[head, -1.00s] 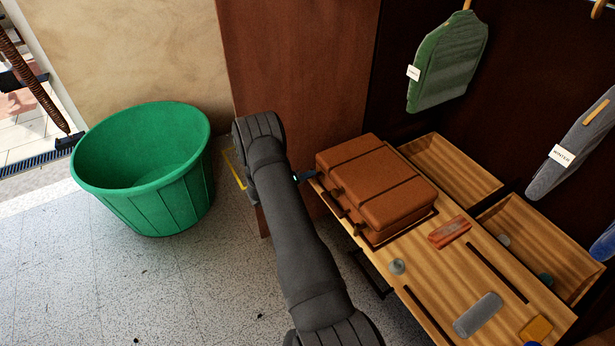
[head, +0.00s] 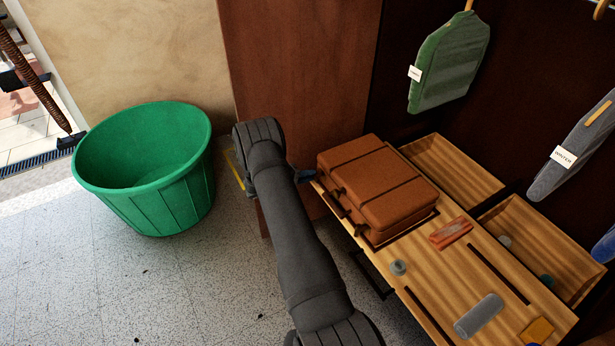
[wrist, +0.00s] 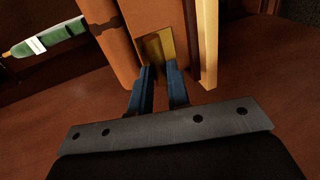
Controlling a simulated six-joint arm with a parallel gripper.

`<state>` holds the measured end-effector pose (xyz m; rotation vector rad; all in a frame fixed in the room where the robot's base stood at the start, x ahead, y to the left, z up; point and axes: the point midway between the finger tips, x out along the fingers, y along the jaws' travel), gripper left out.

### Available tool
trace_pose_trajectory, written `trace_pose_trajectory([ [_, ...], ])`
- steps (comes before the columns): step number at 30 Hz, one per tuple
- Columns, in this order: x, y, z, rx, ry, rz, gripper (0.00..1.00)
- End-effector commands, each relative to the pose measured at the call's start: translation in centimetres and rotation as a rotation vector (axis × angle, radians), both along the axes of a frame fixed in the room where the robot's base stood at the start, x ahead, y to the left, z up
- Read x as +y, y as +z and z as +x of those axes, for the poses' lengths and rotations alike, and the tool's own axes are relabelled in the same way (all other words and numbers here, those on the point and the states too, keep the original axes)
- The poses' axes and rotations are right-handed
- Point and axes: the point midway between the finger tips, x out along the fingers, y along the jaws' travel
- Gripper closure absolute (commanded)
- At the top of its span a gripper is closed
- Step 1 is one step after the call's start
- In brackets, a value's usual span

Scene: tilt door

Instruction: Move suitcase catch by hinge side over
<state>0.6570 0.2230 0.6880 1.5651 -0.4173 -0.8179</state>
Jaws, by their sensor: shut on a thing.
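The brown suitcase (head: 385,182) lies closed and flat on the wooden bench top. Its dark handle and front fittings face the near left side. My gripper (head: 304,176) is at the suitcase's left end, partly hidden behind my arm. In the wrist view, my gripper's blue fingers (wrist: 161,72) are shut on a brass-coloured catch (wrist: 160,46) beside the suitcase's brown side (wrist: 112,40). The catch is small and partly hidden by the fingers, so its exact position is hard to tell.
The wooden bench top (head: 425,290) holds a red block (head: 450,233), a grey rounded piece (head: 478,316) and a small grey knob (head: 398,267). Open compartments lie behind. A green tub (head: 150,170) stands on the floor at left. Garments hang at right.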

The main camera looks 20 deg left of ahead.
Motion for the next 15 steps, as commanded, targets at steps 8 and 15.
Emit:
trace_pose_trajectory([
  [8,-0.15,-0.21,-0.14,0.008,-0.002,-0.005,1.00],
  [15,-0.14,-0.17,-0.12,0.006,-0.002,-0.003,0.62],
])
